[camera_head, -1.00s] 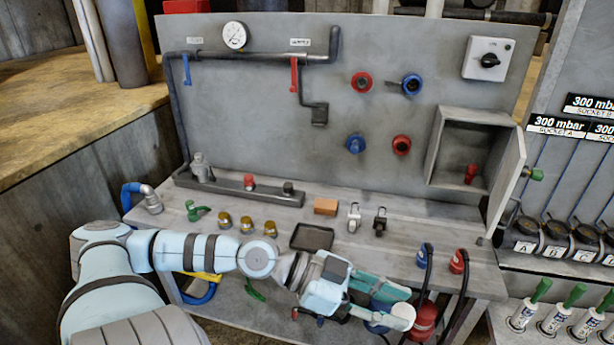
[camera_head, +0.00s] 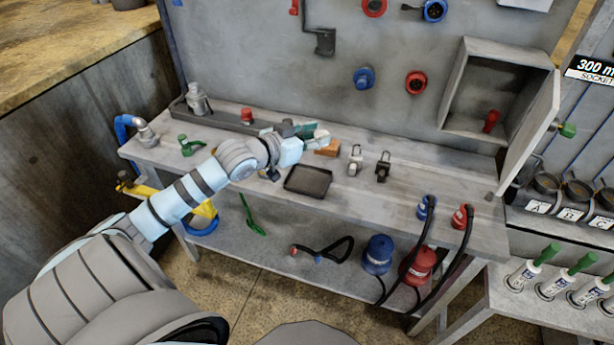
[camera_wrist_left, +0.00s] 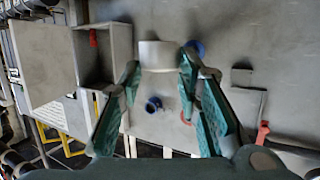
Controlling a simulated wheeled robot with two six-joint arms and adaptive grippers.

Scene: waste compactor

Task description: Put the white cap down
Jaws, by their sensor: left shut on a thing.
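My left gripper (camera_head: 303,130) reaches over the workbench (camera_head: 350,210), near its back, close to the orange block. Its teal fingers are shut on the white cap (camera_head: 323,138), which shows at the fingertips. In the left wrist view the cap (camera_wrist_left: 158,55) is a short white cylinder between the two fingertips (camera_wrist_left: 160,72). I cannot tell exactly how high the cap is above the bench. My right gripper is not in view.
The orange block (camera_head: 328,148), a black tray (camera_head: 308,181) and two small clamps (camera_head: 356,160) stand nearby. A red-capped fitting (camera_head: 246,117) is on the back rail. An open grey box (camera_head: 496,90) hangs at the right. The bench right of the tray is mostly bare.

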